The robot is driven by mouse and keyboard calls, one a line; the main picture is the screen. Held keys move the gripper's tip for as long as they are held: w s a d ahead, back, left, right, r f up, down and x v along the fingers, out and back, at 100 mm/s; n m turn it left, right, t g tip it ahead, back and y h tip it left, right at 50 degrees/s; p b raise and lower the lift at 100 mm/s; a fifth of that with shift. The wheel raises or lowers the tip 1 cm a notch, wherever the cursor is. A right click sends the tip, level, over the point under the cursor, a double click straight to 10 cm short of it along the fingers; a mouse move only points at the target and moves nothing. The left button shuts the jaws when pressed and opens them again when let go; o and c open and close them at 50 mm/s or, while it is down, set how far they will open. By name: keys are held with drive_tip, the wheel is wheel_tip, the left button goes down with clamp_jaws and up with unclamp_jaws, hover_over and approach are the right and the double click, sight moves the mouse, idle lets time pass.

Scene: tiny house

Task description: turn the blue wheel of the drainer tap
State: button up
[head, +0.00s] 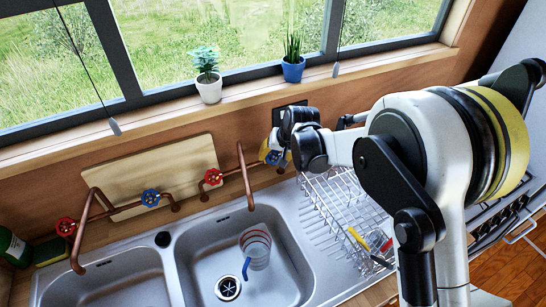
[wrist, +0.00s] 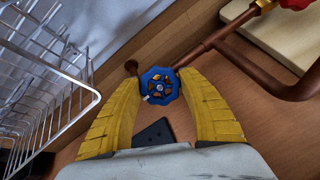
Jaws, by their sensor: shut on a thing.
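The blue wheel of the drainer tap (wrist: 160,86) shows in the wrist view, on the end of a copper pipe against the brown wall. The yellow fingers of my gripper (wrist: 157,82) stand on either side of its rim, shut on it. In the head view my gripper (head: 275,155) reaches to the wall above the left end of the drainer, and it mostly hides this wheel. How far the wheel is turned cannot be told.
The wire dish rack (head: 343,205) stands right of the sink, close to my gripper; it also shows in the wrist view (wrist: 50,75). Another blue wheel (head: 150,197) and red wheels (head: 213,177) sit on copper pipes to the left. A striped cup (head: 256,248) is in the basin.

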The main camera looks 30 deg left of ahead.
drive_tip(key=shift+f+n+b, duration=0.1)
drive_tip(key=shift+n+b, duration=0.45)
drive_tip(key=shift+n, duration=0.35)
drive_tip(key=shift+n+t+h+b, duration=0.3)
drive_tip(key=shift+n+b, duration=0.05)
drive_tip(key=shift+n, duration=0.85)
drive_tip(key=o, duration=1.2)
drive_tip(key=shift+r, duration=0.2)
drive_tip(key=v, duration=1.2)
